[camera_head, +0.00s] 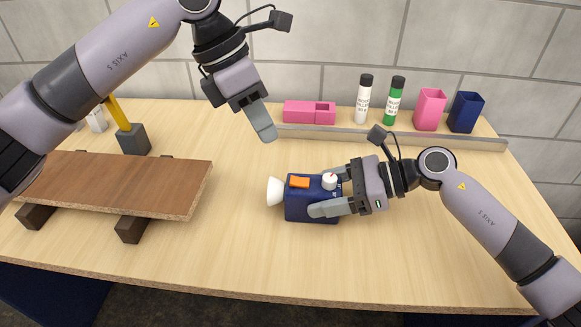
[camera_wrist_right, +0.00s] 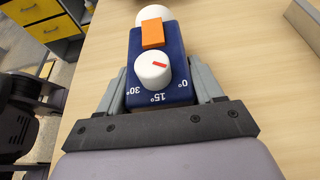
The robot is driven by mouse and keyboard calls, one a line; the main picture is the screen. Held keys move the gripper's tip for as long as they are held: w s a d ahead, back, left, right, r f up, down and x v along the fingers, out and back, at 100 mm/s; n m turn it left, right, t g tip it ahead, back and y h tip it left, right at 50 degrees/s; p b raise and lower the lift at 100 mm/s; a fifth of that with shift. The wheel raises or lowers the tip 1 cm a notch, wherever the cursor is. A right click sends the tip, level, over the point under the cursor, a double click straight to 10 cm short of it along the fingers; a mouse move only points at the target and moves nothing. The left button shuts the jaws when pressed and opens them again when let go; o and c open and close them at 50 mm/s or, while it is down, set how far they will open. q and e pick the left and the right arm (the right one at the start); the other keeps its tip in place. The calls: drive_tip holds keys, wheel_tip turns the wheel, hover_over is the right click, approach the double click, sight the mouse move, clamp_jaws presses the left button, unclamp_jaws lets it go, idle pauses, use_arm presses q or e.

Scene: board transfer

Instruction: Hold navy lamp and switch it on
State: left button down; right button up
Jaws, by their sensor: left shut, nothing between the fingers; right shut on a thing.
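The navy lamp (camera_head: 299,210) lies on the table with its white lens end (camera_head: 275,191) toward the left. On its top are an orange switch (camera_head: 300,182) and a white knob (camera_head: 330,181). My right gripper (camera_head: 327,200) is shut on the lamp's body from the right. In the right wrist view the fingers (camera_wrist_right: 160,88) flank the navy body, and the knob (camera_wrist_right: 153,70) has a red mark near printed angles of 0°, 15° and 30°. My left gripper (camera_head: 264,131) is shut and empty, above and to the upper left of the lamp. Whether the lamp is lit is unclear.
A brown board (camera_head: 120,180) rests on dark blocks at the left, with a grey-and-yellow tool (camera_head: 132,138) behind it. Along the back rail (camera_head: 400,137) stand a pink box (camera_head: 308,111), two bottles and two cups. The table front is clear.

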use_arm(q)
drive_tip(key=shift+w+a+r+n+h, duration=0.1)
drive_tip(key=shift+a+r+n+h, duration=0.45)
drive_tip(key=shift+n, duration=4.65)
drive_tip(key=shift+w+a+r+n+h, duration=0.1)
drive_tip(key=shift+a+r+n+h, duration=0.4)
drive_tip(key=shift+n, duration=4.7)
drive_tip(key=shift+w+a+r+n+h, duration=0.1)
drive_tip(key=shift+a+r+n+h, duration=0.45)
drive_tip(key=shift+n, duration=4.65)
drive_tip(key=shift+d+r, duration=0.1)
drive_tip(key=shift+d, duration=0.1)
